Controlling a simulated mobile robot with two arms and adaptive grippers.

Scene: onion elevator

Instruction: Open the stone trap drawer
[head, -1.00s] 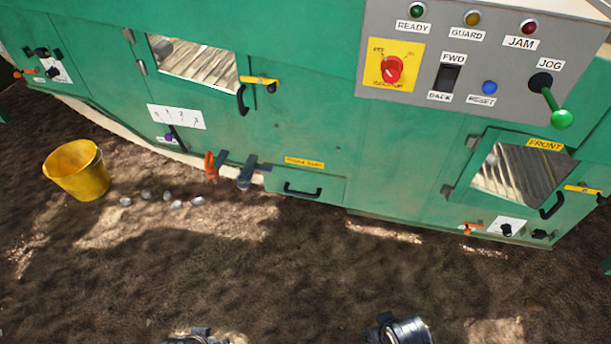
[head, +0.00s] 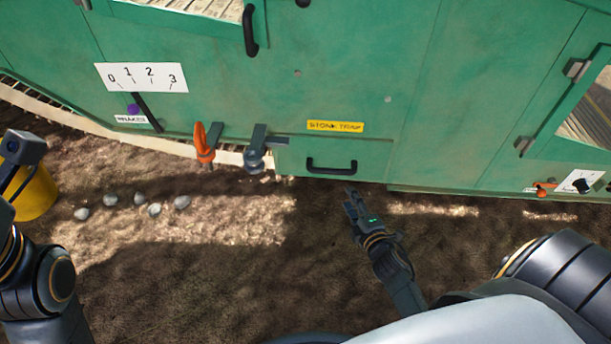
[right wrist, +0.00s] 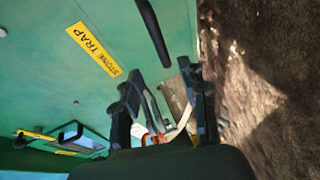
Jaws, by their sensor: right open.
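The stone trap drawer (head: 290,160) is a green front low on the machine, under a yellow STONE TRAP label (head: 335,126). It looks shut. Its black bar handle (head: 332,168) is bare. My right gripper (head: 350,198) is open and empty, just below and slightly right of the handle in the head view, apart from it. In the right wrist view, my right gripper's fingers (right wrist: 163,100) are spread, with the label (right wrist: 93,49) to the left and the dark handle (right wrist: 153,32) ahead. My left arm shows at the left edge; its fingers are not visible.
An orange hook-shaped lever (head: 205,145) and a grey lever (head: 254,158) stick out left of the drawer. Several stones (head: 154,210) lie on the ground near a yellow bucket (head: 38,192). The ground before the drawer is clear.

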